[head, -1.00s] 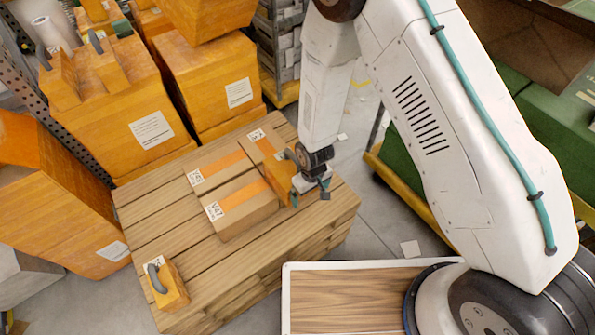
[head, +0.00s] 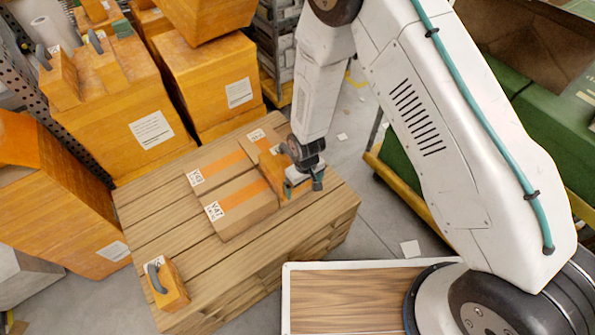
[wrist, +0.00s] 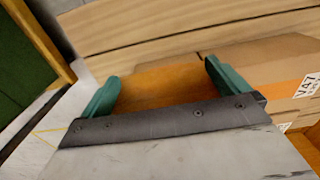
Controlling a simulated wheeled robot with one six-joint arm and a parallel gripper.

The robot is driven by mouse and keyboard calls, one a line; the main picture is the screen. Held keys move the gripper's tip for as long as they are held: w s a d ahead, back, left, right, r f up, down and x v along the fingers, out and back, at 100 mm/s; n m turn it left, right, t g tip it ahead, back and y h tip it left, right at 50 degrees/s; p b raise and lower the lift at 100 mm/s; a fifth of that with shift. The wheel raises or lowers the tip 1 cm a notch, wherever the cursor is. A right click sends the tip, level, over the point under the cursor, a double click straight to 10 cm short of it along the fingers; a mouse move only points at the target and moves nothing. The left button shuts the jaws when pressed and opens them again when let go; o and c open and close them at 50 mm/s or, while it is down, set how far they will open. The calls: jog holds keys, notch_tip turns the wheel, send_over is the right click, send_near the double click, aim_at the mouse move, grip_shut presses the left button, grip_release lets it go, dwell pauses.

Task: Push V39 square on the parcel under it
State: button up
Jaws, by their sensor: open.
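My gripper (head: 304,186) is open at the right side of the parcel group on the wooden pallet. An orange block (head: 272,165) stands there, partly behind the gripper. In the wrist view an orange-brown surface (wrist: 165,85) lies between the two green fingers; whether they touch it is unclear. The parcel marked V47 (head: 240,205) lies left of the gripper, and its label also shows in the wrist view (wrist: 308,85). Another taped parcel (head: 222,169) lies behind V47, and a third (head: 256,143) is at the back right. I cannot read V39 on any label.
The pallet (head: 150,210) has bare boards left of the parcels. A small orange block with a grey handle (head: 168,284) stands at its front left corner. Large orange boxes (head: 120,110) crowd the back left. A yellow-edged green cart (head: 400,175) is at the right.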

jog(key=shift+w+a, duration=0.65)
jog(key=shift+w, duration=0.35)
dwell(0.9)
jog(key=shift+s, duration=0.1)
notch_tip(320, 180, up, 13)
jog(key=s+d, duration=0.1)
jog(key=s, duration=0.1)
jog(key=shift+s+d, duration=0.2)
jog(key=shift+d, duration=0.15)
dwell(0.9)
